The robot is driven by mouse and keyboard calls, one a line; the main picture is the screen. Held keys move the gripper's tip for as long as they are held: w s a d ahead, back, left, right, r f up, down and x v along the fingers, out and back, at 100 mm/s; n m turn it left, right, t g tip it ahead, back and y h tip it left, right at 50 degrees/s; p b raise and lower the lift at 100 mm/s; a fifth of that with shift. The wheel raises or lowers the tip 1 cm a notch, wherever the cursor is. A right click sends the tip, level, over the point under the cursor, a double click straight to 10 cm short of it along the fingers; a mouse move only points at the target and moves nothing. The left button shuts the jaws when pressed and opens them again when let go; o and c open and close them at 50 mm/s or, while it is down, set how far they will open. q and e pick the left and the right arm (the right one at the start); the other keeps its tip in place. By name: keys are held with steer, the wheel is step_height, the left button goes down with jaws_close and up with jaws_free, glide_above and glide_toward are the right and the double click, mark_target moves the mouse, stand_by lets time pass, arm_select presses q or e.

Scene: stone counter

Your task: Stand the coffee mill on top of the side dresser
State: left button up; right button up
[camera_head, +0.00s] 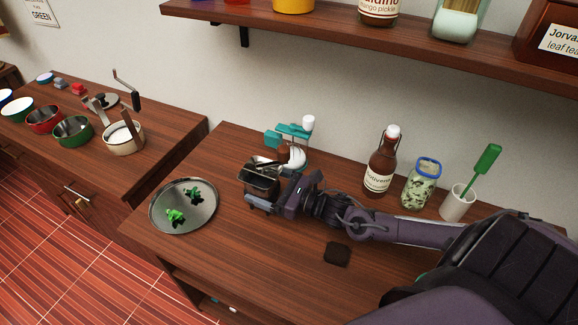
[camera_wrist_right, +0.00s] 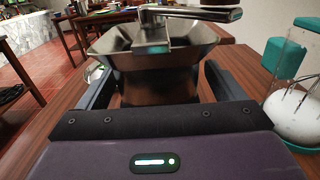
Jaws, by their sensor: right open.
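The coffee mill (camera_head: 261,180), with a square metal hopper and a crank on top, stands upright on the near wooden counter. It also shows in the right wrist view (camera_wrist_right: 155,72), its dark wooden body between my fingers. My right gripper (camera_head: 266,194) is open around the mill's body, one finger on either side; I cannot tell whether they touch it. The side dresser (camera_head: 165,125) is at the left of the head view, a wooden unit with a drawer. My left gripper is not in view.
A teal mixer (camera_head: 293,150) stands close behind the mill. A round tray (camera_head: 205,222) with green pieces lies left of it. The dresser carries several bowls, a cream pot (camera_head: 123,140) and a crank-handled item; its right end is bare. Bottle (camera_head: 381,165) and jars stand right.

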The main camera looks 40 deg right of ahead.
steer(key=v, duration=1)
steer(key=shift+s+d, duration=0.2)
steer(key=shift+s, duration=0.15)
